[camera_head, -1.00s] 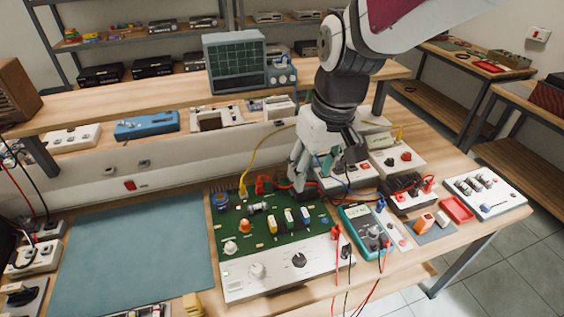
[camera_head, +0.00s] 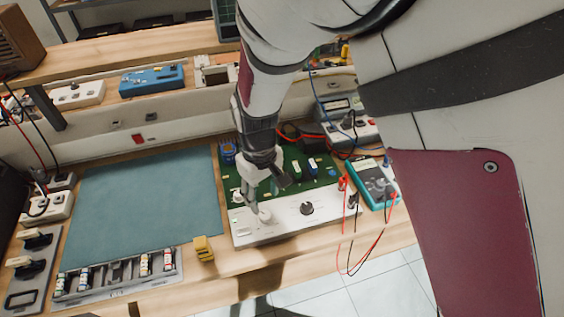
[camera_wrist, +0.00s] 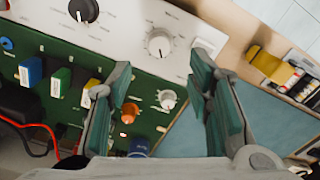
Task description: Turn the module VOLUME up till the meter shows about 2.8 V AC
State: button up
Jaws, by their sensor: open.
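The module has a green board (camera_head: 290,172) and a white front panel (camera_head: 285,222). On the panel are a pale knob (camera_head: 265,215) and a black knob (camera_head: 306,208); their labels are too small to read. My gripper (camera_head: 266,197) is open and empty, pointing down just above the pale knob. In the wrist view, the pale knob (camera_wrist: 159,43) lies ahead of the gap between my fingers (camera_wrist: 162,68), apart from both. The black knob (camera_wrist: 83,10) is off to the left there. The teal meter (camera_head: 376,184) stands right of the module; its reading is not legible.
Red and black leads (camera_head: 350,235) hang over the front edge beside the module. A small white knob (camera_wrist: 167,99) sits on the green board near my fingers. A yellow block (camera_head: 203,249) and a battery tray (camera_head: 117,272) lie left. The blue-green mat (camera_head: 148,205) is clear.

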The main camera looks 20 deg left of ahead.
aim_at(265, 215)
notch_tip(265, 215, down, 9)
jog(key=b, duration=0.4)
jog(key=shift+r, duration=0.15)
grip_shut()
